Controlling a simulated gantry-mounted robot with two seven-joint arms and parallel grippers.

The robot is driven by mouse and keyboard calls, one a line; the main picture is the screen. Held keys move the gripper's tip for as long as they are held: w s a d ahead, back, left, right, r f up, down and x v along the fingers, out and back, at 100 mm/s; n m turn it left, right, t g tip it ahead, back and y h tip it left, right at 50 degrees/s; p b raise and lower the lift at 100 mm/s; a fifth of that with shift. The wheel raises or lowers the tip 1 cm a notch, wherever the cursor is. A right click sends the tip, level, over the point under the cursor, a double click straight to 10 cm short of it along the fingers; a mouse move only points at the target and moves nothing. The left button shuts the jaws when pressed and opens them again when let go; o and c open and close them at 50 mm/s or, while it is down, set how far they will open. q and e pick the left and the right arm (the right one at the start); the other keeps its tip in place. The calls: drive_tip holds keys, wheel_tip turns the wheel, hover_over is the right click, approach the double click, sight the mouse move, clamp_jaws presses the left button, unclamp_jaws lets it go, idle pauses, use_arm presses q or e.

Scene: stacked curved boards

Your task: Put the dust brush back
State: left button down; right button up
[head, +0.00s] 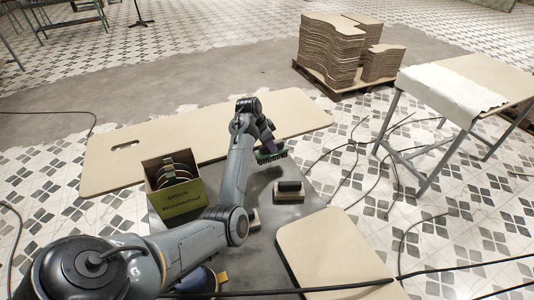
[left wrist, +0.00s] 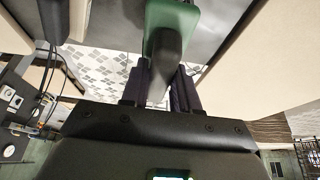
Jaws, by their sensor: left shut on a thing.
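The dust brush (head: 272,156) is green with dark bristles and is held over the far part of the grey worktop (head: 262,182). My left gripper (head: 268,146) is shut on it. In the left wrist view the brush's green body (left wrist: 168,18) and dark handle (left wrist: 166,55) show between the two fingers of my left gripper (left wrist: 162,85). In the head view, my left arm hides part of the worktop. My right gripper is not in view.
A block with a black handle (head: 289,190) lies on the worktop, and a similar pale block (head: 253,218) is partly hidden by my arm. An open box of discs (head: 180,203) stands left. Tan boards lie beyond (head: 105,160) and to the right (head: 335,250). A blue round item (head: 198,281) is near the front.

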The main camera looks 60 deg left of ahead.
sight(267, 152)
use_arm(q)
drive_tip(key=shift+s+a+f, duration=0.3)
drive_tip(key=shift+a+f, duration=0.15)
drive_tip(key=shift+a, duration=0.15)
wheel_tip(267, 152, down, 4)
drive_tip(key=shift+r+b, duration=0.25)
drive_tip(key=shift+b, duration=0.1)
drive_tip(key=shift+f, duration=0.15)
drive_tip(key=shift+f, duration=0.1)
drive_tip(key=c, duration=0.8)
unclamp_jaws()
drive_tip(key=shift+c, duration=0.2)
drive_tip(key=p+v, duration=0.1)
drive_tip(key=v, duration=0.9)
drive_tip(key=shift+r, duration=0.25)
drive_tip(key=shift+p+v, duration=0.3)
drive_tip(key=shift+v, duration=0.55)
